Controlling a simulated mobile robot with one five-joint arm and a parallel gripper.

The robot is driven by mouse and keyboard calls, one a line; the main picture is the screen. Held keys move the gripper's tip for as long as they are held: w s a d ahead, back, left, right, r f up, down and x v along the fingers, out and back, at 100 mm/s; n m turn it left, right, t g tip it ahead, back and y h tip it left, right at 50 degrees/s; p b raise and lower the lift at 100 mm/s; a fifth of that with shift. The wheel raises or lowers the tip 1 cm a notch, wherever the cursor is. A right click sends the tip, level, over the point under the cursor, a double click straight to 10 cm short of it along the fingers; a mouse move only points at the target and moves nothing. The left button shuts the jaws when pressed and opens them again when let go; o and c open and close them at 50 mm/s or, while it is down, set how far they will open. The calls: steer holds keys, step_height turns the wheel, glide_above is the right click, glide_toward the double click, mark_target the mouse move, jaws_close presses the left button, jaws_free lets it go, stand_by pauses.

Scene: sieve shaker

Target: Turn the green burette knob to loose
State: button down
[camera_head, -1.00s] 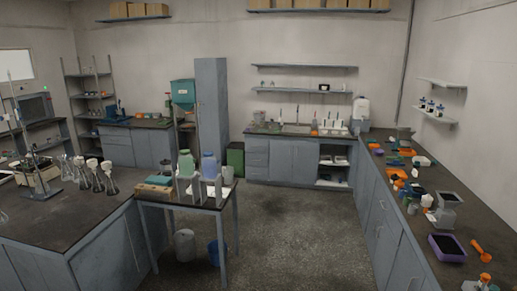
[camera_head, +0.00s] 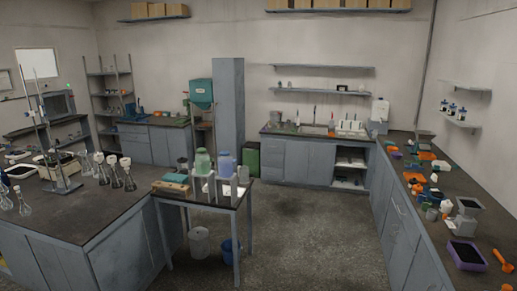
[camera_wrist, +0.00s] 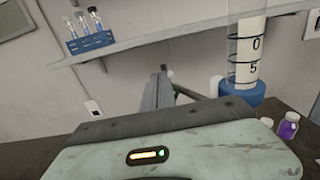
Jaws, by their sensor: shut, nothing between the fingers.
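A tall stand (camera_head: 43,125) with thin upright rods stands on the dark bench at the left in the head view. It may hold the burette, but it is too small to tell. I cannot make out a green burette knob in either view. In the wrist view, my gripper (camera_wrist: 163,82) shows as a narrow grey shape beyond the pale wrist housing. It is shut and empty, and nothing touches its tip. My gripper is not visible in the head view.
In the wrist view, a clear cylinder on a blue base (camera_wrist: 243,90) and a purple vial (camera_wrist: 288,126) stand on the right. A wall shelf (camera_wrist: 190,32) carries a blue tube rack (camera_wrist: 90,40). In the head view, flasks (camera_head: 115,170) stand near the stand; the floor (camera_head: 300,225) is clear.

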steer(key=shift+w+f, duration=0.1)
steer(key=shift+w, duration=0.15)
stand_by(0.3)
steer(key=v, duration=0.6)
steer(key=shift+w+d+r+p, duration=0.1)
steer(key=shift+w+r+p, duration=0.1)
steer(key=shift+r+p, duration=0.15)
steer(key=shift+s, duration=0.1)
steer(key=s+d, duration=0.4)
steer(key=d, duration=0.1)
steer(key=shift+f+b, duration=0.3)
steer(key=shift+b, duration=0.1)
stand_by(0.4)
